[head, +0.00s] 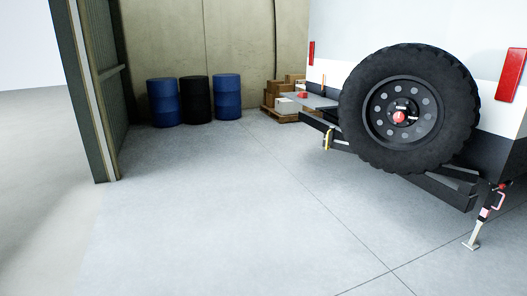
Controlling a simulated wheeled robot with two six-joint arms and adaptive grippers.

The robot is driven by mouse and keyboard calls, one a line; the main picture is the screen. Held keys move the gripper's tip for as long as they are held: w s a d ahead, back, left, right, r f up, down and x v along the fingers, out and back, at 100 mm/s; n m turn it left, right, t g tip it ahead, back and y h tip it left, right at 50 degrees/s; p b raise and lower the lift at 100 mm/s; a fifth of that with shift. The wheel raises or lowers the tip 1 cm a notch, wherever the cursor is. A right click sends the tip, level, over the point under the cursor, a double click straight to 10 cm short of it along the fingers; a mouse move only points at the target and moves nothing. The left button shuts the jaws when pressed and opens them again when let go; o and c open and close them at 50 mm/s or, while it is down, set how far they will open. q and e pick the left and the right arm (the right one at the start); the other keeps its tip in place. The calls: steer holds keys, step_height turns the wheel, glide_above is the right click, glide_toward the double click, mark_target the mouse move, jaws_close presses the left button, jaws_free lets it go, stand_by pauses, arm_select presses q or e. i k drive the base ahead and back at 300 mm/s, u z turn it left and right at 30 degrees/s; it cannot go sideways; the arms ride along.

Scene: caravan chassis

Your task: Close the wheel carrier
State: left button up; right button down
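The wheel carrier (447,187) shows as dark bars at the rear of the white caravan (420,22). A large black spare wheel (455,105) with a dark rim and a red centre is mounted upright there, in the right half of the head view. The wheel hides most of the carrier's arm and its hinge. I cannot tell exactly how far the carrier stands from the caravan's rear. Neither of my grippers shows in the head view.
A support leg with a red and white handle (485,212) stands on the floor at right. Blue and black barrels (195,99) and a pallet of boxes (275,97) stand by the back wall. A door panel (85,85) is at left. The middle floor (230,190) is clear.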

mark_target(437, 97)
steer(key=u, duration=0.2)
steer(key=i, duration=2.7)
steer(key=z, duration=0.5)
steer(key=i, duration=1.25)
steer(key=z, duration=0.25)
